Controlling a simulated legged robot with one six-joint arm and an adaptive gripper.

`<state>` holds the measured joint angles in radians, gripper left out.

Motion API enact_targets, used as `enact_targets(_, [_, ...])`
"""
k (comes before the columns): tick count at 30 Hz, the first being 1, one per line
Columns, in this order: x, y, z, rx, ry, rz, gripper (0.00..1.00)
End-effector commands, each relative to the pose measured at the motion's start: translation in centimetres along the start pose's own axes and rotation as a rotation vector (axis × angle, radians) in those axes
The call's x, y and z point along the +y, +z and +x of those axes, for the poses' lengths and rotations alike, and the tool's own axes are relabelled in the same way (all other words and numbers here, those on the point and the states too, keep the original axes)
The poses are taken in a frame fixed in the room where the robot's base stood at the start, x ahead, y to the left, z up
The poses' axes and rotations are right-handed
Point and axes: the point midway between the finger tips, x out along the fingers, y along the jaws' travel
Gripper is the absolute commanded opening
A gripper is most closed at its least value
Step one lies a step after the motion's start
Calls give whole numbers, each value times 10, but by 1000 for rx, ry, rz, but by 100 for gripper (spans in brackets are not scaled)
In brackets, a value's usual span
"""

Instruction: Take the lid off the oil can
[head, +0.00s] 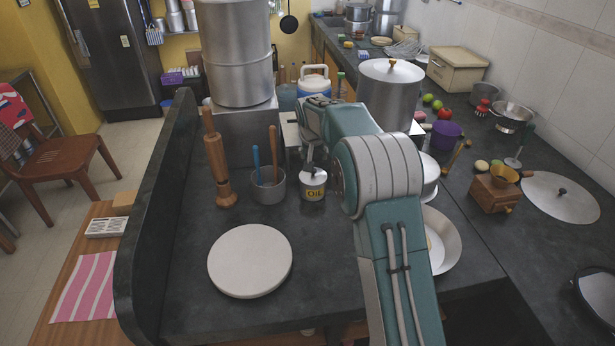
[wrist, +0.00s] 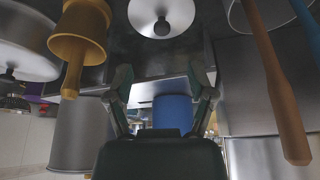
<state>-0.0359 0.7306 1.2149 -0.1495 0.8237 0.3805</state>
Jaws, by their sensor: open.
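The oil can (head: 313,189) is a small light metal can with a yellow OIL label, upright on the dark counter. Its lid (head: 312,175) is on top of it. In the wrist view a pale round lid (wrist: 150,12) with a dark central knob shows at the top edge, in line with the gap between my fingers; it looks like the oil can's lid. My gripper (wrist: 161,80) is open and empty, with the fingers spread apart and clear of that lid. In the head view my own arm largely hides the gripper, near and behind the can.
A grey cup (head: 268,186) with wooden and blue handles stands close left of the can, beside a wooden pestle-like tool (head: 217,160). A white round board (head: 250,261) lies in front. A large lidded pot (head: 388,95) stands behind right. Counter between board and can is clear.

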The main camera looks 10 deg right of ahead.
Motion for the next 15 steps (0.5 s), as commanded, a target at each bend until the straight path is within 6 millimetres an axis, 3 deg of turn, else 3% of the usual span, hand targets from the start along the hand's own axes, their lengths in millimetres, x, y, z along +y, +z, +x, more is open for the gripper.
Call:
enact_targets(3, [-2,1,22,-2,3,-2,70])
enact_targets(11, [-4,2,46,0,3,-3,70])
enact_targets(15, [-4,3,68,-2,4,-3,70])
